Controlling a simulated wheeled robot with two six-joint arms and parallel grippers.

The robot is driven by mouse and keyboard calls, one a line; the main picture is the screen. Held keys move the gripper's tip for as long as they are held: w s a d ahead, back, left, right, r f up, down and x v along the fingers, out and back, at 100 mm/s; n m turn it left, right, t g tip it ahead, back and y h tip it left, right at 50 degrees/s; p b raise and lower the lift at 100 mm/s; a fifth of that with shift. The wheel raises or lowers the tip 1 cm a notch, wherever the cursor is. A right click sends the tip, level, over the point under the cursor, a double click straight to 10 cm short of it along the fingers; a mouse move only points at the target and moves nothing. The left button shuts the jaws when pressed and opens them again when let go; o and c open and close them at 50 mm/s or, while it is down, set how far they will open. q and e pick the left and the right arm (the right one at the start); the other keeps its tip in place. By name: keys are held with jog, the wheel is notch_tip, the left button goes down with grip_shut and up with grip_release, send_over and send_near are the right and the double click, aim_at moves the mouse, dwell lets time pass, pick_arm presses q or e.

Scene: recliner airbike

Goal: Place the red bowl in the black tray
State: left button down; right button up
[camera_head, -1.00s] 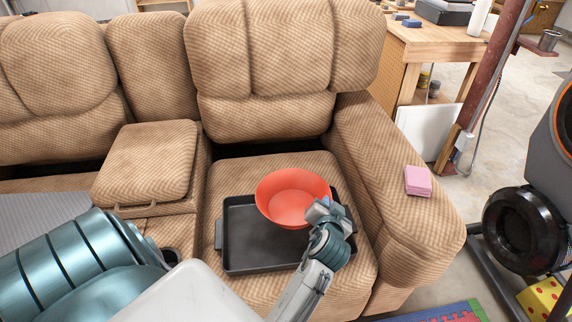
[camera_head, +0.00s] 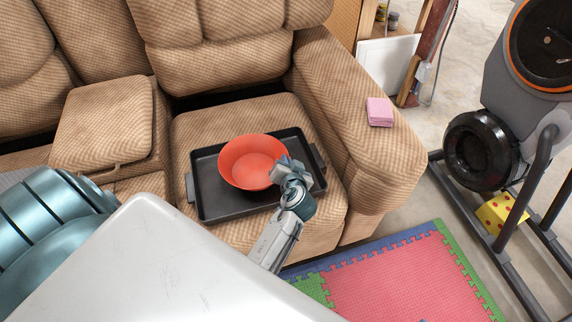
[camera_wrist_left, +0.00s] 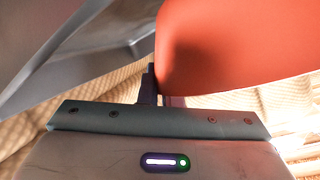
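The red bowl (camera_head: 252,160) is upright over the middle of the black tray (camera_head: 215,203), within its outline. I cannot tell whether its base touches the tray floor. The tray lies on the sofa seat. My left gripper (camera_head: 283,172) is at the bowl's right front rim and appears shut on it. In the left wrist view the bowl (camera_wrist_left: 235,45) fills the upper right, close against the narrow dark finger (camera_wrist_left: 149,86); the fingertips are partly hidden. My right gripper is not in view.
The tan sofa's armrest (camera_head: 355,125) rises right of the tray and bears a pink block (camera_head: 379,111). The centre console (camera_head: 105,118) is at left. A red foam mat (camera_head: 400,285) lies on the floor in front. A dark exercise machine (camera_head: 490,150) stands at right.

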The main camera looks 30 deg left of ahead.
pick_arm(q)
jog(key=shift+f, duration=0.7)
jog(key=c, duration=1.6)
grip_release()
jog(key=shift+r, duration=0.1)
